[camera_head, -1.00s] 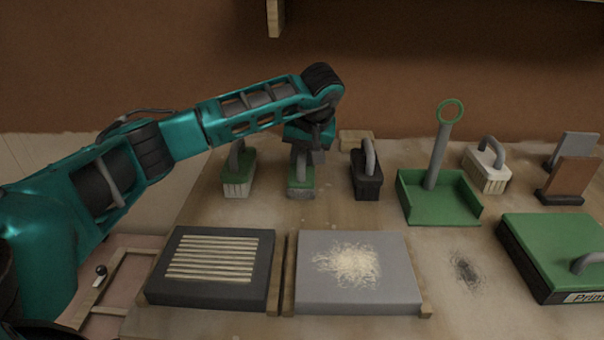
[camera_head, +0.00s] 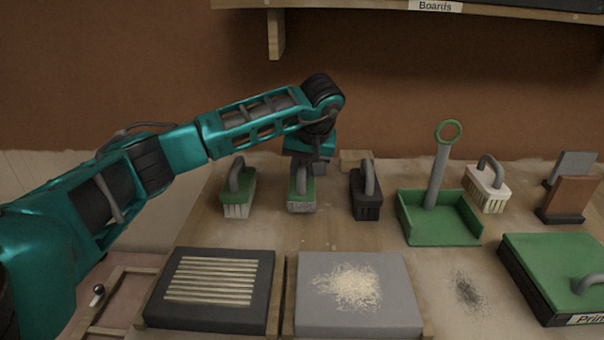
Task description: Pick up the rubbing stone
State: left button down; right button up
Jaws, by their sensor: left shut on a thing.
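The rubbing stone, which I take to be the speckled grey block with a green top and grey handle (camera_head: 301,204), is in the middle of a row of three handled tools. My left gripper (camera_head: 303,171) is over it, shut on its handle. The gripper's fingers are small and partly hidden by the wrist. The stone looks upright and perhaps slightly above the bench; its underside is hidden. My right gripper is not in view.
A green-topped brush (camera_head: 238,208) stands close left and a dark handled block (camera_head: 366,206) close right. A green dustpan (camera_head: 440,232) is further right. A slatted dark board (camera_head: 165,310) and a grey board (camera_head: 395,300) with shavings lie in front.

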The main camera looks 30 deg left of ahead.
pick_arm(q)
notch_tip(320, 180, up, 18)
jog(key=p, duration=0.3)
jog(key=shift+r, duration=0.15)
jog(key=c, duration=1.6)
grip_release()
jog(key=shift+c, duration=1.3)
grip_shut()
